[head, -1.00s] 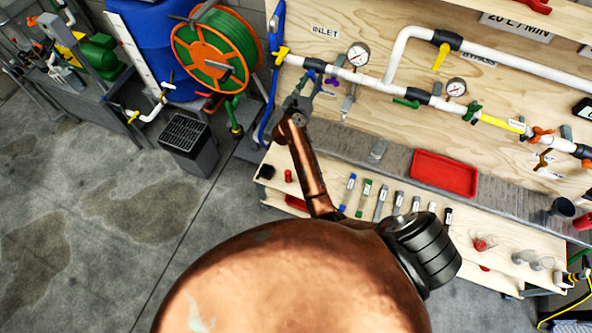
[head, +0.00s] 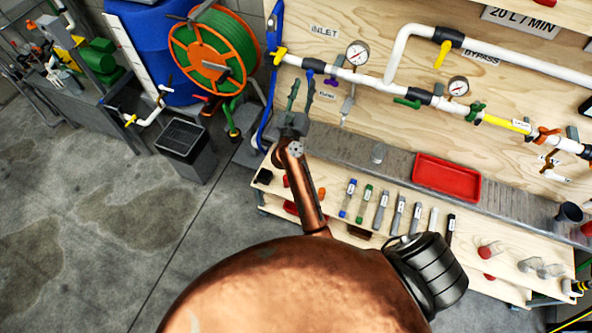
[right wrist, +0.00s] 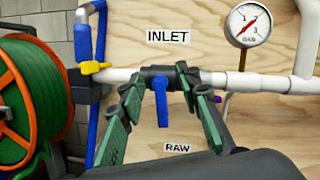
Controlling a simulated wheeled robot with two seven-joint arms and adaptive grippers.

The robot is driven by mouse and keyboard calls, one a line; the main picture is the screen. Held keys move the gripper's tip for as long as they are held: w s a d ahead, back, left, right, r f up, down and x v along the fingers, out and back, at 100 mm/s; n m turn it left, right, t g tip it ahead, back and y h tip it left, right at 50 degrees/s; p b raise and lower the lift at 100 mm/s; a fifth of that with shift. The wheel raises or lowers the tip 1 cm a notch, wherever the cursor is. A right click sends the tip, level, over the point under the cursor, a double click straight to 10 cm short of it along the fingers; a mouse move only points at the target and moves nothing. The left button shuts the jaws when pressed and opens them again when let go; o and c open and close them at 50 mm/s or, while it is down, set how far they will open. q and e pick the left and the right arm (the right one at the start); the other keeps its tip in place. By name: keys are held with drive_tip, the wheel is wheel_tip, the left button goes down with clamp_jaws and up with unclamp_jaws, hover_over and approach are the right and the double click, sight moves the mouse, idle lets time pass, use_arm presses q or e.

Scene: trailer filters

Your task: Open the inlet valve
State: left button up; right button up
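The inlet valve (right wrist: 155,72) is a black body on the white pipe below the INLET label. Its blue lever (right wrist: 160,98) hangs straight down, across the pipe. In the head view the valve body (head: 314,64) shows just above my right gripper (head: 302,84). My right gripper (right wrist: 155,80) is open, with one green-and-black finger on each side of the lever in the right wrist view. A gap shows between the lever and each finger; I cannot tell the distance in depth. My left gripper is not in view.
A yellow handle (right wrist: 95,68) sits left of the valve beside a blue pipe. A pressure gauge (right wrist: 248,24) stands to the right. A green hose reel (head: 216,50) is at left.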

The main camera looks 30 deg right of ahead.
drive_tip(key=s+a+n+t+y, duration=0.3)
drive_tip(key=a+n+y, duration=0.2)
drive_tip(key=n+y, duration=0.5)
drive_tip(key=s+a+n+t+y, duration=0.3)
drive_tip(key=a+n+y, duration=0.2)
drive_tip(key=n, duration=0.8)
drive_tip(key=s+a+f+n+g+y, duration=0.1)
drive_tip(key=s+f+n+g, duration=0.3)
drive_tip(key=s+f+n, duration=0.2)
drive_tip(key=s+a+f+n+g+y, duration=0.2)
drive_tip(key=s+f+n+g, duration=0.3)
drive_tip(key=f, duration=0.6)
drive_tip(key=shift+s+n, duration=0.9)
drive_tip(key=shift+n, duration=0.2)
drive_tip(key=shift+c, duration=0.3)
